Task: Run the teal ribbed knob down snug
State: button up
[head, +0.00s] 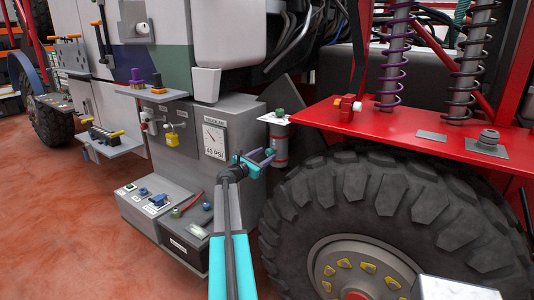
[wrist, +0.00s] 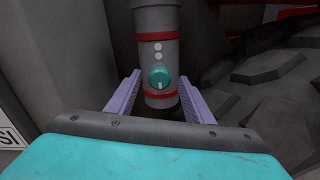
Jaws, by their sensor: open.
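The teal ribbed knob (wrist: 159,77) shows in the wrist view on the front of a grey cylinder (wrist: 157,18) with red bands. It has a white mark on its face, and two pale dots sit above it. My gripper (wrist: 160,88) is open, with one lilac finger to the left of the knob and one to the right, both apart from it. In the head view, my gripper (head: 264,160) is in front of the same upright cylinder (head: 280,142). I cannot make out the knob there.
A grey cabinet with a pressure gauge (head: 214,140) stands left of the cylinder. A large black tyre (head: 372,205) is close on the right, under a red fender (head: 370,120). A lower box with small controls (head: 155,200) lies to the left. Open red floor (head: 80,240) is farther left.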

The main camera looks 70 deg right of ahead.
jog(key=shift+x, duration=0.95)
jog(key=c, duration=1.1)
jog(key=shift+o, duration=0.2)
jog(key=shift+f+m+b, duration=0.2)
jog(key=shift+m+b, duration=0.2)
jog(key=shift+b, duration=0.4)
